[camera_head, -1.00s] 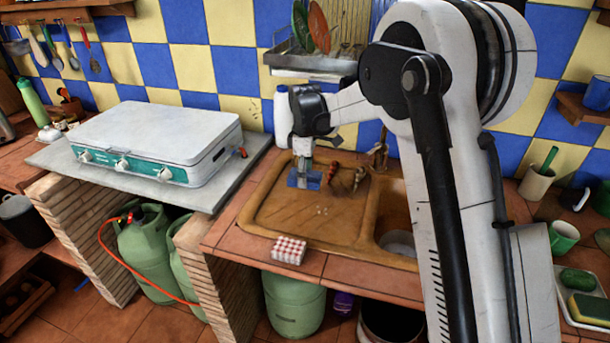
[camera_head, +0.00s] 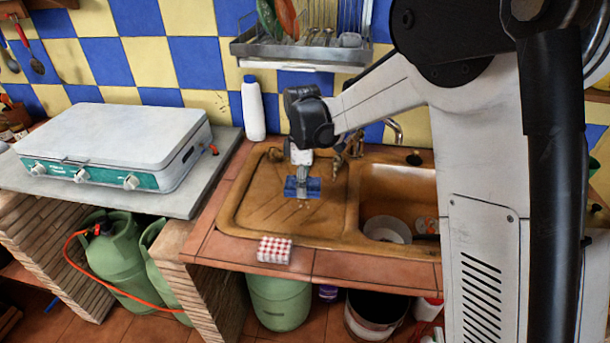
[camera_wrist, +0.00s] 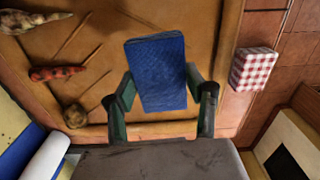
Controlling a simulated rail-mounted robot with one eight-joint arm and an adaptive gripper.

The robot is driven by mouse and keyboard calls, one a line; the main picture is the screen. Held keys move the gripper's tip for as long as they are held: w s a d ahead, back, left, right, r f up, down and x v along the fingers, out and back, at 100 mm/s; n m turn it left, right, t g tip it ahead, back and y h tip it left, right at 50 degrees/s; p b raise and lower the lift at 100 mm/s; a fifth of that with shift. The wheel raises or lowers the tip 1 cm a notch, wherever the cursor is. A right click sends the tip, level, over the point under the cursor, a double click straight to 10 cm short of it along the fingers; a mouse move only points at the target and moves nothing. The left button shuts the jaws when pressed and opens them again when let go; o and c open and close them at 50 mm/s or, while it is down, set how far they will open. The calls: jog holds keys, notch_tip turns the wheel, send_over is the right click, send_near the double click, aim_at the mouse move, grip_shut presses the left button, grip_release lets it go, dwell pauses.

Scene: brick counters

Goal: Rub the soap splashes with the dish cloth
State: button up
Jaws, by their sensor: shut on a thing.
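My gripper (camera_wrist: 164,92) is shut on a blue folded cloth (camera_wrist: 157,72), which looks like the dish cloth. A finger is on each side of it. In the head view the cloth (camera_head: 296,189) is over the middle of the brown sink's drainboard (camera_head: 262,213). I cannot tell whether it touches the surface. Small pale specks, likely the soap splashes (camera_head: 303,204), show on the drainboard just in front of the cloth. Any splashes under the cloth are hidden, and none show clearly in the wrist view.
A red-and-white checked block (camera_head: 274,250) sits at the counter's front edge. Vegetable-like items (camera_wrist: 58,73) lie at the drainboard's side. A basin (camera_head: 398,196) holding a round vessel is right. A white bottle (camera_head: 253,108), dish rack (camera_head: 300,50) and stove (camera_head: 112,146) stand nearby.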

aim_at(303, 209)
jog(key=shift+f+b, duration=1.6)
jog(key=shift+f, duration=2)
jog(key=shift+w+d+f+p, duration=0.15)
jog(key=shift+w+p, duration=0.25)
jog(key=shift+w, duration=0.7)
jog(key=shift+c, duration=0.5)
jog(key=shift+w+d+p, duration=0.15)
jog(key=shift+w+p, duration=0.3)
jog(key=shift+w, duration=0.5)
jog(key=shift+s, duration=0.3)
jog(key=shift+s+a+b, duration=0.15)
jog(key=shift+s+b, duration=0.15)
jog(key=shift+s, duration=0.5)
jog(key=shift+s+a+b, duration=0.15)
jog(key=shift+s+b, duration=0.1)
jog(key=shift+s, duration=0.75)
jog(key=shift+r+p, duration=1.7)
jog(key=shift+r, duration=2.35)
jog(key=shift+w, duration=0.1)
